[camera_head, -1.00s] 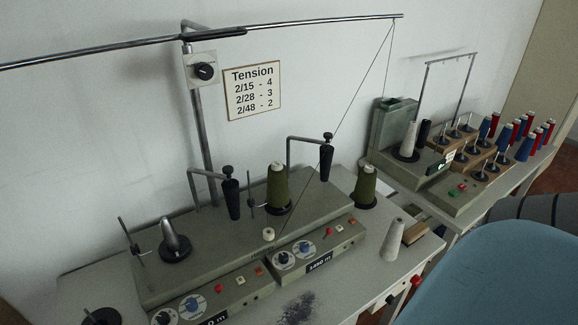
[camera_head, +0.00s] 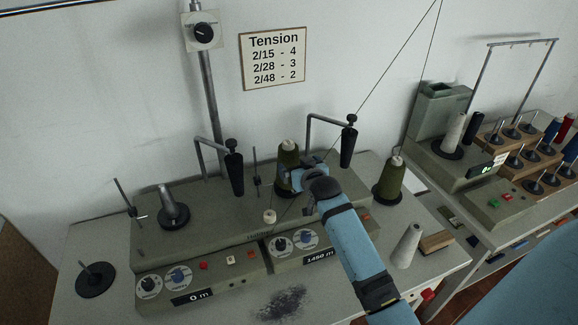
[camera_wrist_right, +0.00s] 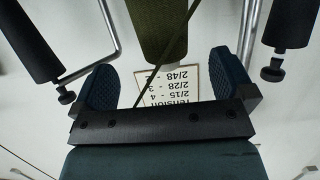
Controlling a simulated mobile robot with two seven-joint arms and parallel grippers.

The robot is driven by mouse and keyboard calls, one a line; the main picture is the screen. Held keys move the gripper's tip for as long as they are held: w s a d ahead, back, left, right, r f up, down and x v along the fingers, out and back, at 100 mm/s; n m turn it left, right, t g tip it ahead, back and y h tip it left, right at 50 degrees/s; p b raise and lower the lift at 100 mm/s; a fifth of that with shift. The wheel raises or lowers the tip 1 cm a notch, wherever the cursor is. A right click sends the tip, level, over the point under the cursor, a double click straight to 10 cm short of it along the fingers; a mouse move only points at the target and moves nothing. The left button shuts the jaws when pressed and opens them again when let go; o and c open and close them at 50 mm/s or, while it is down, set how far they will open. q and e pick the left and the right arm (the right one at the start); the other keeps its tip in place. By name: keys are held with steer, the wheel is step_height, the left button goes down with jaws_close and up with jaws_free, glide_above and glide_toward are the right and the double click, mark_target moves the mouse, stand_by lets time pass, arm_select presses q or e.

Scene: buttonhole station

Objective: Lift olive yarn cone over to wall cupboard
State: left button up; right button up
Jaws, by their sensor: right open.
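One olive yarn cone (camera_head: 288,158) stands upright on the winding machine; its lower part is partly covered by my right gripper (camera_head: 297,176). The gripper is open, with its arm coming up from the lower right. In the right wrist view the olive cone (camera_wrist_right: 158,25) appears between the two spread dark fingers, near the top of the picture; the jaws are not closed on it. A second olive cone (camera_head: 388,182) stands to the right, at the machine's end. My left gripper is out of view. I cannot make out a wall cupboard.
Black tensioner posts (camera_head: 348,145) and (camera_head: 234,172) stand on either side of the nearer cone. A thin yarn line runs up past it. A pale cone (camera_head: 406,246) stands at the table's right front. A Tension sign (camera_head: 273,58) hangs behind.

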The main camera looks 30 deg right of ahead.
mark_target(292, 160)
steer(key=x, duration=0.3)
steer(key=shift+w+a, duration=0.15)
steer(key=w, duration=0.2)
steer(key=w+d+p, duration=0.1)
steer(key=w, duration=0.1)
steer(key=shift+w+d+f, duration=0.1)
steer(key=shift+w, duration=0.3)
steer(key=shift+w+f, duration=0.15)
steer(key=shift+w, duration=0.1)
steer(key=c, duration=1.3)
steer(key=shift+c, duration=0.2)
